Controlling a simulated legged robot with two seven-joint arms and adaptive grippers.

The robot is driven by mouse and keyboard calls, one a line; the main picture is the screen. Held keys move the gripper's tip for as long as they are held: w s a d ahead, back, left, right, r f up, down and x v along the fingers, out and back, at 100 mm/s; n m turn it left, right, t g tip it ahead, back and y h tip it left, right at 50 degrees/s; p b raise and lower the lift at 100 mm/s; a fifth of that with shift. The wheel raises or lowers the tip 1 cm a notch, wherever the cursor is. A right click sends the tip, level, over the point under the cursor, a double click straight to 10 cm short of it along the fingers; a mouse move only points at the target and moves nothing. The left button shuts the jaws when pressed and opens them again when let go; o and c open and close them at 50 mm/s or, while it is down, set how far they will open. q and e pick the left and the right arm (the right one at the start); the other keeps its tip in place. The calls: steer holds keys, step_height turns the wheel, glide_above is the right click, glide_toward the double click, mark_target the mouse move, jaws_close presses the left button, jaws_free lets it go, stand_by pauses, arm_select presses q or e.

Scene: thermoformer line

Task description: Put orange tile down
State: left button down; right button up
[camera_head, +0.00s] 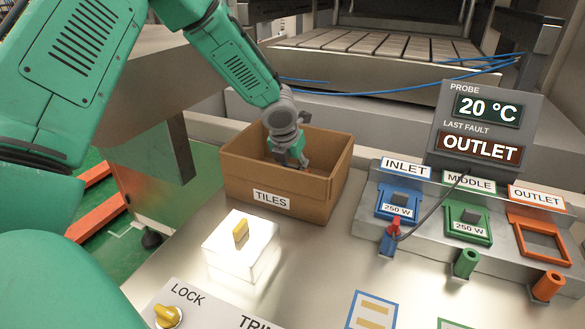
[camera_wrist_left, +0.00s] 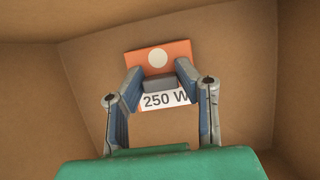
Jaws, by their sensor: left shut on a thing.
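The orange tile (camera_wrist_left: 138,62) shows in the left wrist view, with a white round spot and a white "250 W" label. My left gripper (camera_wrist_left: 160,78) is shut on it, with one finger on each side. In the head view my left gripper (camera_head: 288,158) reaches down into the cardboard box (camera_head: 240,178) marked TILES. The box's brown walls surround the tile in the wrist view. I cannot tell whether the tile touches the box floor. In the head view the tile is mostly hidden by the gripper and box walls. My right gripper is not in view.
Right of the box, a blue INLET tile (camera_head: 397,203) and a green MIDDLE tile (camera_head: 468,223) sit in a rack. The orange OUTLET frame (camera_head: 542,243) is empty. A display (camera_head: 487,125) reads 20 °C. A glowing white block (camera_head: 240,252) stands in front of the box.

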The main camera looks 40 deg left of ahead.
arm_select(q)
steer(key=shift+d+r, duration=0.1)
steer(key=shift+d, duration=0.55)
steer(key=c, duration=1.2)
jaws_free()
steer(key=shift+s+a+f, duration=0.1)
steer(key=shift+a+f, duration=0.2)
steer(key=shift+a, duration=0.4)
steer(key=shift+d, duration=0.4)
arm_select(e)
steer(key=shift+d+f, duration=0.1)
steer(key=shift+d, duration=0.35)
arm_select(q)
steer(key=shift+r, duration=0.15)
